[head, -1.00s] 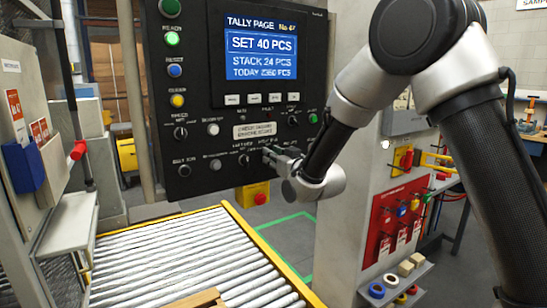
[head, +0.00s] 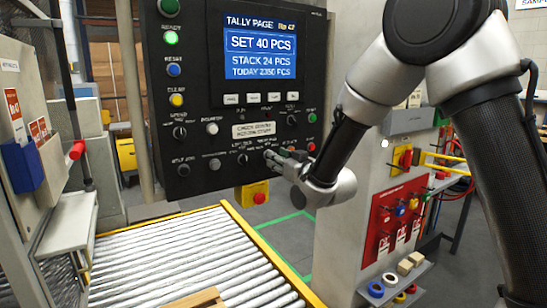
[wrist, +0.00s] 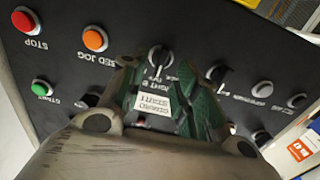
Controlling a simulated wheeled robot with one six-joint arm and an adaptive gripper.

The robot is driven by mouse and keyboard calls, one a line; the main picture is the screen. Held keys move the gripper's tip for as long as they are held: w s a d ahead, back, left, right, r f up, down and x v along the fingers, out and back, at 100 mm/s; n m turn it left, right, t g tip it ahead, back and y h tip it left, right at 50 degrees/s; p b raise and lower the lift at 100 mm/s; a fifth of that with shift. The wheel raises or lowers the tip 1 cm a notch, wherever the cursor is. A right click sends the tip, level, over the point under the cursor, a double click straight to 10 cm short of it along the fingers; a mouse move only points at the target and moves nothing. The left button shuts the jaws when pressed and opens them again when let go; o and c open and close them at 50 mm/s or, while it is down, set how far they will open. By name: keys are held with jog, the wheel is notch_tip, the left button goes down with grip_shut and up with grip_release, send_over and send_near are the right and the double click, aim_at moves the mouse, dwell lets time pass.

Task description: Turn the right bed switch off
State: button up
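The black control panel (head: 205,115) fills the middle of the head view and appears upside down in the wrist view. A dark rotary switch (wrist: 159,57) sits between and just beyond my fingertips in the wrist view; the lettering beside it is partly readable, seemingly "right bed". A similar switch (wrist: 217,72) is next to it, by my other finger. My gripper (wrist: 165,85) is open, with greenish fingers apart and nothing visibly held. In the head view my gripper (head: 275,156) is at the panel's lower right and hides the switch there. I cannot tell whether a finger touches it.
A red stop button (wrist: 25,19), an orange bed jog button (wrist: 95,39) and a green start button (wrist: 40,87) are close by on the panel. A yellow box with a red button (head: 252,195) hangs below. The roller conveyor (head: 190,255) lies underneath.

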jog(key=v, duration=0.8)
jog(key=shift+s+d, duration=0.1)
jog(key=shift+d, duration=0.05)
jog(key=s+d+f+g+h, duration=0.1)
jog(key=s+f+g+h, duration=0.15)
jog(key=f, duration=0.35)
jog(key=s+d+f+g+h, duration=0.1)
jog(key=f+g, duration=0.2)
jog(key=f, duration=0.4)
jog(key=s+d+f+g+h, duration=0.2)
jog(key=s+d+g+h, duration=0.15)
jog(key=s+d, duration=0.3)
jog(key=s+d+r+m+h, duration=0.1)
jog(key=s+d+r+m, duration=0.1)
jog(key=s+d+r, duration=0.3)
jog(key=s+d+r+m+g+h, duration=0.1)
jog(key=s+d+r+m, duration=0.1)
jog(key=s+d+r, duration=0.3)
jog(key=s+d+r+m+h, duration=0.1)
jog(key=s+d+r, duration=0.4)
jog(key=s+d, duration=0.6)
jog(key=d+m, duration=0.1)
jog(key=d, duration=0.2)
jog(key=shift+d+r+m+g, duration=0.3)
jog(key=shift+d+r+m, duration=0.05)
jog(key=shift+d+m, duration=0.05)
